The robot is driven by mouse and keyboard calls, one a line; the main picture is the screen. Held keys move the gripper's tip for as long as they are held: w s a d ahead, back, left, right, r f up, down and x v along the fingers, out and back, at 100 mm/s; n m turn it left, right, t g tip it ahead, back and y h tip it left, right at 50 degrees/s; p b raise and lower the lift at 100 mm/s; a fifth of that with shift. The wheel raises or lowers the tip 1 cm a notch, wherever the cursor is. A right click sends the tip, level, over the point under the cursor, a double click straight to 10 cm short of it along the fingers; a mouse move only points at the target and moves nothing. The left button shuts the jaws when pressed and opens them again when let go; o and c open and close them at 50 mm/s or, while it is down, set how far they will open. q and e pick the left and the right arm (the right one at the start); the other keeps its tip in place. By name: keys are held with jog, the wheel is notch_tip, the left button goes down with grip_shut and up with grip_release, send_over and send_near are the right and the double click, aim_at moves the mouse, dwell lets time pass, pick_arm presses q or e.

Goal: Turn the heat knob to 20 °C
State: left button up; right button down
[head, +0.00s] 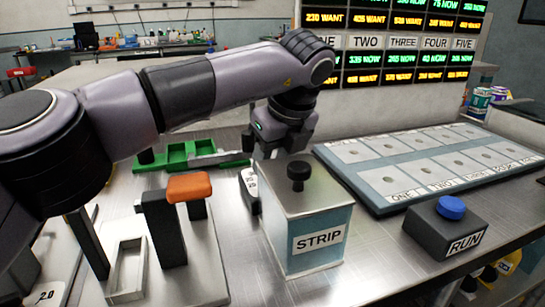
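My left arm reaches in from the left, and its gripper (270,155) points down just behind a box marked STRIP (308,240). Its fingertips are partly hidden by the box, so I cannot tell how far apart they are. A black knob (298,175) stands on the box's lid. I see no label naming it as the heat knob and no 20 °C scale that I can read there. A small dark piece with a white lettered face (249,188) stands left of the box, close below the gripper; its lettering is too small to read. My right gripper is out of view.
A RUN block with a blue button (452,207) stands at the right, before a wide panel of numbered places (372,178). An orange-topped black stand (189,187) and green tray (175,158) are at the left. Lit display boards stand behind. Bare metal table shows around the box.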

pick_arm(q)
jog(key=shift+r, duration=0.1)
jog(key=o, duration=1.1)
jog(key=shift+c, duration=0.2)
jog(key=v, duration=0.7)
jog(key=shift+p, duration=0.35)
jog(key=shift+r, duration=0.15)
